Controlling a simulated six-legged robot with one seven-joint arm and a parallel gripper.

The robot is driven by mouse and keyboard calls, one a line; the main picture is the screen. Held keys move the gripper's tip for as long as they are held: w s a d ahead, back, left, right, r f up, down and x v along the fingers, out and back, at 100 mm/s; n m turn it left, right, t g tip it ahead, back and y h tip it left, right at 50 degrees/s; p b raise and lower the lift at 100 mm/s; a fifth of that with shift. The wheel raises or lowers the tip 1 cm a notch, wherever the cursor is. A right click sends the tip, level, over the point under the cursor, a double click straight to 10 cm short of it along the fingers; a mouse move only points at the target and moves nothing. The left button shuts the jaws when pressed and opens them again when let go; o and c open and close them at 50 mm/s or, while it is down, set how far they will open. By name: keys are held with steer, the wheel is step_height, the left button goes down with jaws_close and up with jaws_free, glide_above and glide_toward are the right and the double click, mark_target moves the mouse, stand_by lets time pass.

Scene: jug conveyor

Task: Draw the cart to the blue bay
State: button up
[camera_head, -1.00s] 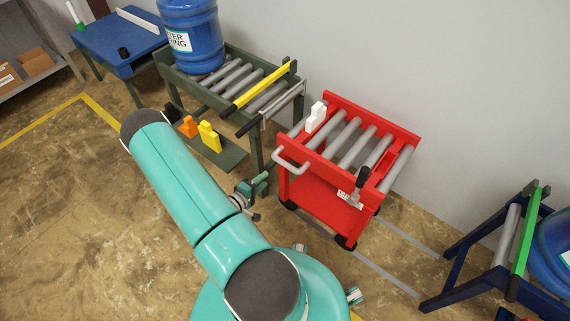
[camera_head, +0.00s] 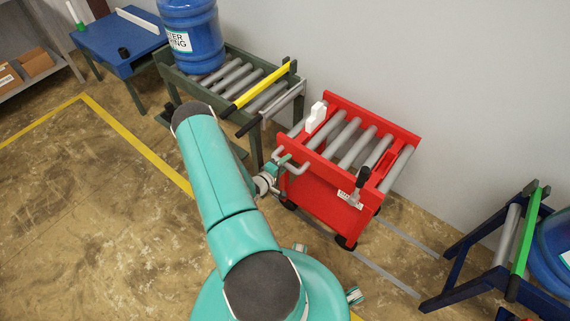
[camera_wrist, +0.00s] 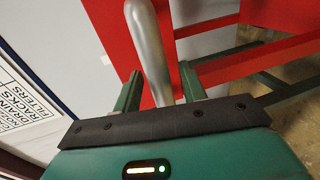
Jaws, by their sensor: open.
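The red cart (camera_head: 325,195) stands beside the green roller stand, with grey rollers on top and a white block (camera_head: 316,116) at its back left. Its grey loop handle (camera_head: 291,160) is on the left side. My gripper (camera_head: 281,164) is at this handle. In the wrist view my gripper (camera_wrist: 161,72) is open, with the grey handle bar (camera_wrist: 148,45) passing between its two fingers. Whether the fingers touch the bar is unclear. A dark blue stand (camera_head: 470,250) with a green bar (camera_head: 526,232) and a blue jug (camera_head: 555,250) is at the right.
The green roller stand (camera_head: 225,92) holds a blue jug (camera_head: 190,35) and a yellow bar (camera_head: 258,86). Grey floor rails (camera_head: 385,273) run from the cart toward the dark blue stand, with clear floor between. A blue table (camera_head: 115,42) is at the back left.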

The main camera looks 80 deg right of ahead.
steer(key=shift+c, duration=0.2)
jaws_close()
steer(key=shift+s, duration=0.15)
